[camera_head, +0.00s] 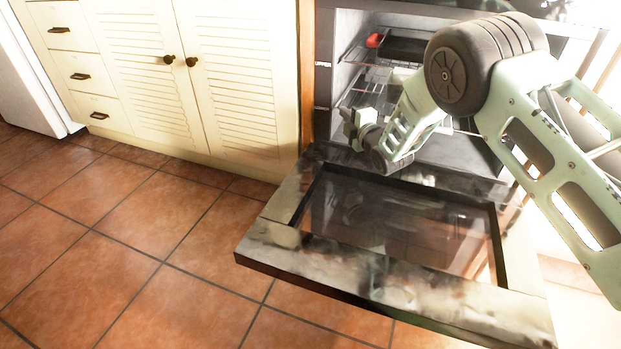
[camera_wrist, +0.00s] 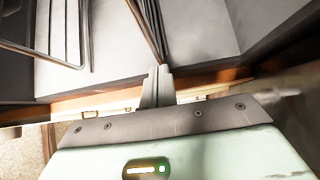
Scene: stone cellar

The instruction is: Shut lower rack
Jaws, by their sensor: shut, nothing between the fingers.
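The oven (camera_head: 345,30) stands open, its dark door (camera_head: 270,238) with a glass pane folded down flat. Inside, the lower wire rack (camera_head: 366,88) is partly visible behind my arm; much of it is hidden. My gripper (camera_head: 350,120) is shut and empty, just above the door's inner edge at the left of the oven mouth. In the wrist view, its closed fingertips (camera_wrist: 159,72) point into the oven. A thin metal bar (camera_wrist: 146,28) runs down close to the fingertips; I cannot tell whether they touch. Bent rack wires (camera_wrist: 66,40) show at the upper left.
A dark pan (camera_head: 404,48) and a small red thing (camera_head: 374,40) are higher in the oven. Cream louvred cabinets (camera_head: 235,75) and drawers (camera_head: 70,65) stand to the left. The tiled floor (camera_head: 130,240) left of the door is clear.

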